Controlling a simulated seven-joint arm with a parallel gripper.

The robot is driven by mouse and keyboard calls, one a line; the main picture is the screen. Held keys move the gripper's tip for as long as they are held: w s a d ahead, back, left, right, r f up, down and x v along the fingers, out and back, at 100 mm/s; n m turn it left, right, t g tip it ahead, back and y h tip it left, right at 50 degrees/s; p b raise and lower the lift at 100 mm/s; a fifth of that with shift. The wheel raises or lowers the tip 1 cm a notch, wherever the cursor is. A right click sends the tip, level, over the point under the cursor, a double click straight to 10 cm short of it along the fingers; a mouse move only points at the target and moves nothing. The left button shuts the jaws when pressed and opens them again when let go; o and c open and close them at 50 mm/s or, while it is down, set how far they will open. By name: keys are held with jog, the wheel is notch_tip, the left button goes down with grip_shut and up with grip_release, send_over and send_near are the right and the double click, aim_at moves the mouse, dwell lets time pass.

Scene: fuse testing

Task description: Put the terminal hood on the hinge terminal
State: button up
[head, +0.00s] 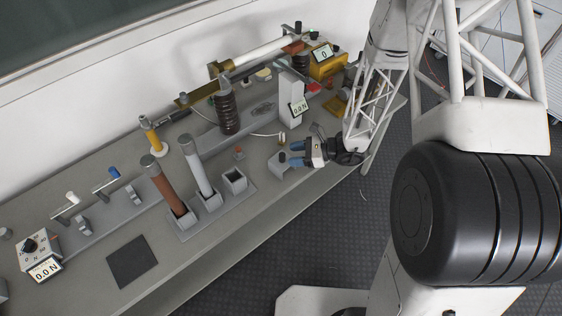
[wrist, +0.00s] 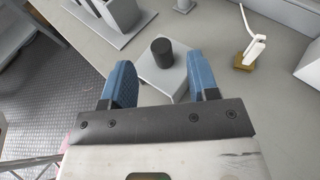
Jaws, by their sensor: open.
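A short dark cylinder (wrist: 163,52), which may be the terminal hood, stands upright on a light grey block (wrist: 160,88) in the wrist view. The block also shows in the head view (head: 283,167) near the front edge of the bench. My gripper (wrist: 161,78) is open, with its blue fingers spread to either side of the block and nothing held between them. In the head view my gripper (head: 292,154) is low over the bench beside the block. I cannot tell for sure which part is the hinge terminal.
A small brass base with a white upright piece (wrist: 250,47) stands to the right in the wrist view. In the head view a dark ribbed insulator (head: 227,112) stands farther back. A rack holds brown (head: 166,187) and white (head: 197,167) rods beside an empty socket (head: 234,181).

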aim_at(282, 154)
jog(key=shift+x, duration=2.4)
jog(key=shift+w, duration=0.1)
grip_shut()
jog(key=shift+r, duration=0.2)
jog(key=shift+r, duration=1.1)
jog(key=s+d+r, duration=0.1)
jog(key=s+d, duration=0.2)
jog(key=s, duration=0.4)
jog(key=s+d+r, duration=0.1)
jog(key=s+d, duration=0.2)
jog(key=s, duration=0.5)
jog(key=shift+r, duration=0.2)
jog(key=shift+w, duration=0.1)
